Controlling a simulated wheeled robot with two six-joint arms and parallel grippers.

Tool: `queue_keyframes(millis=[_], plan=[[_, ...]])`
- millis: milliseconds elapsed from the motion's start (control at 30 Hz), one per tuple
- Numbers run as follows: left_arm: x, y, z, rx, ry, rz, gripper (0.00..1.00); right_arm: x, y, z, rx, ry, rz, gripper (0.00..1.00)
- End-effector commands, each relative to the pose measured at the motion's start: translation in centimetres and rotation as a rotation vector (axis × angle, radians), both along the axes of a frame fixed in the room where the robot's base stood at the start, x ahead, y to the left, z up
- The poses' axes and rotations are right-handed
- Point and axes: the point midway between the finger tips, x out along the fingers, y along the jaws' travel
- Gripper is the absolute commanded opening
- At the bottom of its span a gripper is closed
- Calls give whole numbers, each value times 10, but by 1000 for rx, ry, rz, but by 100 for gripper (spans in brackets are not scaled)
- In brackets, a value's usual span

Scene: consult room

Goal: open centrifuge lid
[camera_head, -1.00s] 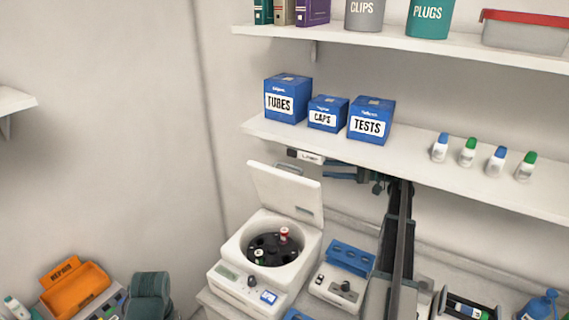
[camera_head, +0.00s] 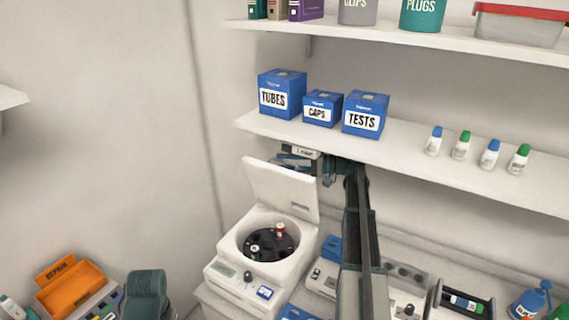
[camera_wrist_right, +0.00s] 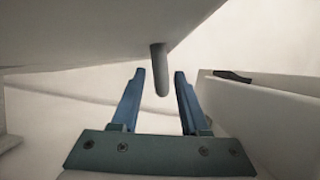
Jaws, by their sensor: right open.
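The white centrifuge (camera_head: 238,272) stands on the counter with its bowl and dark rotor (camera_head: 272,243) showing. Tubes with a red and a white cap sit in the rotor. Its lid (camera_head: 280,188) stands raised and leans back, with a grey handle (camera_head: 300,207) on its face. My right gripper (camera_head: 290,163) is at the lid's top edge, below the shelf and partly hidden by the lid. In the right wrist view the gripper (camera_wrist_right: 157,80) is open and empty, and a pale panel with a dark handle, apparently the lid (camera_wrist_right: 265,105), is to its right.
The lower shelf (camera_head: 450,175), with blue boxes (camera_head: 282,95) and small bottles, hangs close above my right gripper. A grey peg (camera_wrist_right: 160,70) shows just beyond the fingers. A tube rack (camera_head: 465,303) and blue bottle (camera_head: 532,300) are right; an orange bin (camera_head: 70,288) is lower left.

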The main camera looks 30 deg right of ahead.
Motion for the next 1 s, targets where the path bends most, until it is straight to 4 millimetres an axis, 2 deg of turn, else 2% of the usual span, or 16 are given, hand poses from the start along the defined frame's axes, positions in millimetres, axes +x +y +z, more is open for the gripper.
queue_keyframes(millis=[367, 600, 633, 1000], plan=[[0, 0, 0, 0, 0, 0, 0, 3, 4, 0, 0, 0, 1, 45], [0, 0, 0, 0, 0, 0, 0, 3, 4, 0, 0, 0, 1, 3], [0, 0, 0, 0, 0, 0, 0, 3, 4, 0, 0, 0, 1, 0], [0, 0, 0, 0, 0, 0, 0, 3, 4, 0, -1, 1, 1, 0]])
